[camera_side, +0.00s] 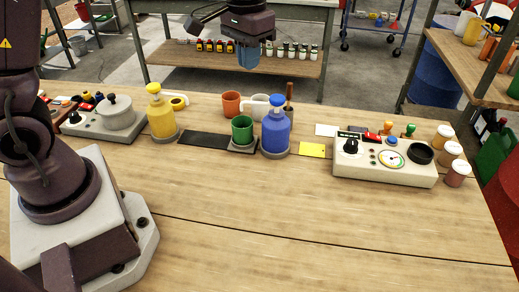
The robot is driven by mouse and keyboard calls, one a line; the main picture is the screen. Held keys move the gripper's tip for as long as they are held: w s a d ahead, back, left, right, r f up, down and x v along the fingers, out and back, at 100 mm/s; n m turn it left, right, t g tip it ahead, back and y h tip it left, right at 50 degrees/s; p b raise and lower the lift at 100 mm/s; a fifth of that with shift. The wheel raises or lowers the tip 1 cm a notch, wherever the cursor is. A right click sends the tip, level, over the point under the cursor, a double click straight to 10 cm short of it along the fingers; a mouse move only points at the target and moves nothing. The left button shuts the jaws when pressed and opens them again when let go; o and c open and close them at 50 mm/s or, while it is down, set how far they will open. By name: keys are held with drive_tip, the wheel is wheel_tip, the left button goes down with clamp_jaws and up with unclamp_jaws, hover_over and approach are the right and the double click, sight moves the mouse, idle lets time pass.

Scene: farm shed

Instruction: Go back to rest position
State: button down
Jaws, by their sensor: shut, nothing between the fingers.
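My gripper (248,66) hangs at the top of the view, pointing down, with its dark purple wrist above it. Its blue fingers are together and nothing shows between them. It is held well above the wooden table (270,220), in line with the back of the bench, and touches nothing. Below it in the picture stand a green cup (242,130) on a dark square pad and a blue dispenser (276,132). Most of the arm between my base and the wrist is out of frame.
A yellow dispenser (161,115) and a scale-like device with a pot (115,113) stand at left. Mugs (232,104) stand behind. A control box (384,160) and several small jars (450,154) stand at right. The table's front is clear.

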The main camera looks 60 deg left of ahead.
drive_tip(key=s+d+r+m+t, duration=0.1)
drive_tip(key=s+r, duration=0.3)
drive_tip(key=s, duration=0.5)
drive_tip(key=s+d+r+t, duration=0.1)
drive_tip(key=s+r+t, duration=0.3)
drive_tip(key=s, duration=0.6)
drive_tip(key=shift+d+m, duration=0.35)
drive_tip(key=shift+m, duration=0.05)
